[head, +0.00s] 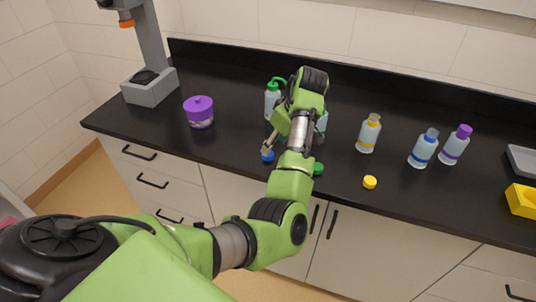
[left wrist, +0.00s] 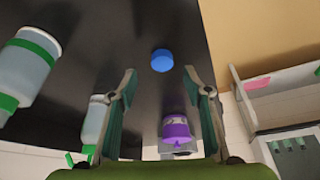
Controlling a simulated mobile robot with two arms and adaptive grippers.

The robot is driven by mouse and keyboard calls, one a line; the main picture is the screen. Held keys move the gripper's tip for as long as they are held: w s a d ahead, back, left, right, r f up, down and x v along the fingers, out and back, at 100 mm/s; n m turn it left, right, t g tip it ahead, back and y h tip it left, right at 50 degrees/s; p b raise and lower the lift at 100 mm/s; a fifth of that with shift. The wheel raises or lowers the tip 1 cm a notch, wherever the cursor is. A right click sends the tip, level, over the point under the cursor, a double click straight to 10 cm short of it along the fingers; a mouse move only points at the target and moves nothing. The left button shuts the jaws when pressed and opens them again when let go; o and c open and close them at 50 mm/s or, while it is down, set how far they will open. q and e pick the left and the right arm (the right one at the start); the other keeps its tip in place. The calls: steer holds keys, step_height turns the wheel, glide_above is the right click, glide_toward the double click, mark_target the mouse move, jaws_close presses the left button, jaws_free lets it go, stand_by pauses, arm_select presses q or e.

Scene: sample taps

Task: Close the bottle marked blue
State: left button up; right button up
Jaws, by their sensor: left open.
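The bottle with a blue band (head: 423,149) stands upright on the counter, right of centre in the head view. Its top is bluish; I cannot tell whether that is a cap. A loose blue cap (head: 267,156) lies near the counter's front edge, well left of that bottle. It also shows in the left wrist view (left wrist: 162,61), beyond and between the fingertips. My left gripper (head: 268,147) is open and empty close to the blue cap; in the left wrist view its two fingers (left wrist: 166,82) are spread apart. My right gripper is out of view.
A yellow-banded bottle (head: 367,137) and a purple-banded bottle (head: 453,147) flank the blue-banded one. Green-marked bottles, one a wash bottle (head: 271,103), stand near my arm. Loose yellow (head: 370,182) and green (head: 318,169) caps lie in front. A purple-lidded jar (head: 199,113) stands left.

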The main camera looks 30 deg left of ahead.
mark_target(270, 154)
arm_select(q)
steer(key=x, duration=0.1)
steer(key=p+x, duration=0.1)
steer(key=x, duration=0.2)
steer(key=shift+s+a+f+p, duration=0.15)
steer(key=shift+s+f+p, duration=0.1)
steer(key=shift+p, duration=0.1)
steer(key=shift+f, duration=0.3)
steer(key=c, duration=0.8)
